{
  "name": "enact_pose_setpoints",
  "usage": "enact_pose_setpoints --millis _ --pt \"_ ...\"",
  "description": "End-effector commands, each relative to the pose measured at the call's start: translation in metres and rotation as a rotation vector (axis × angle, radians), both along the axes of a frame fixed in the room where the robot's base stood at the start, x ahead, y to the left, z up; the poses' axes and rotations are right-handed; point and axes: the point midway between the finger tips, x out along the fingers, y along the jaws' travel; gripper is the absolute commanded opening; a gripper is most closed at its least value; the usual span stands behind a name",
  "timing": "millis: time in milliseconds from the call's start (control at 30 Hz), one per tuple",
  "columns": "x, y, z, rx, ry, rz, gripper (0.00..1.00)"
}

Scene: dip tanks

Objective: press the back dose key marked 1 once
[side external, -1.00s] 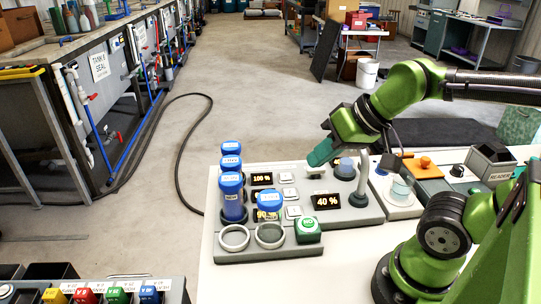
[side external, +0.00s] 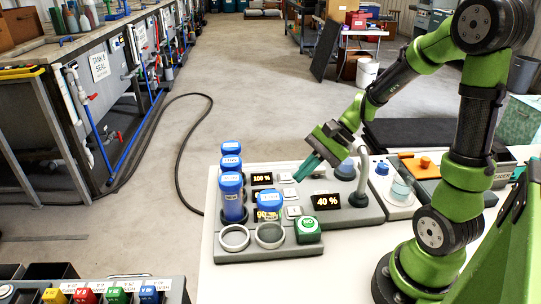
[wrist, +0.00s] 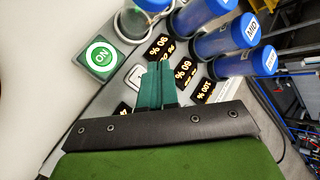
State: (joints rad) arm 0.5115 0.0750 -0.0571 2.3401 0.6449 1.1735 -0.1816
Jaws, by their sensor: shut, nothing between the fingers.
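My gripper (side external: 299,177) is shut and empty, its teal fingers pointing down and left over the dose panel. In the wrist view the closed fingers (wrist: 158,77) cover part of the key row. The back dose key (side external: 285,177), a small pale square beside the 100 % display (side external: 262,179), shows just left of the fingertips in the side view, partly covered. Its mark is too small to read. I cannot tell whether the fingertips touch it. The middle key (side external: 290,194) and front key (side external: 294,211) are nearer the side camera. The wrist view shows one pale key (wrist: 136,76) beside the fingers.
Several blue-capped cylinders (side external: 232,196) stand left of the displays. A green ON button (side external: 308,229) and clear rings (side external: 234,238) are at the front. A 40 % display (side external: 326,202) and a curved spout (side external: 362,165) stand to the right.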

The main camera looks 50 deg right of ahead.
Motion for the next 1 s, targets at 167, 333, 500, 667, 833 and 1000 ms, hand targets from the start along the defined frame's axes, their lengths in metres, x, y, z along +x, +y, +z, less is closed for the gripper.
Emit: enact_pose_setpoints --millis 167,333,500,667,833,1000 --pt "0.006 0.004 0.008 0.033 -0.031 -0.007 0.0" --pt "0.006 0.005 0.008 0.03 -0.031 -0.004 0.0" --pt "0.006 0.005 0.006 0.029 -0.03 -0.003 0.0" --pt "0.005 0.005 -0.008 0.032 -0.026 -0.004 0.0" --pt "0.005 0.005 -0.032 0.032 -0.025 -0.002 0.0" --pt "0.005 0.005 -0.056 0.031 -0.025 -0.004 0.0"
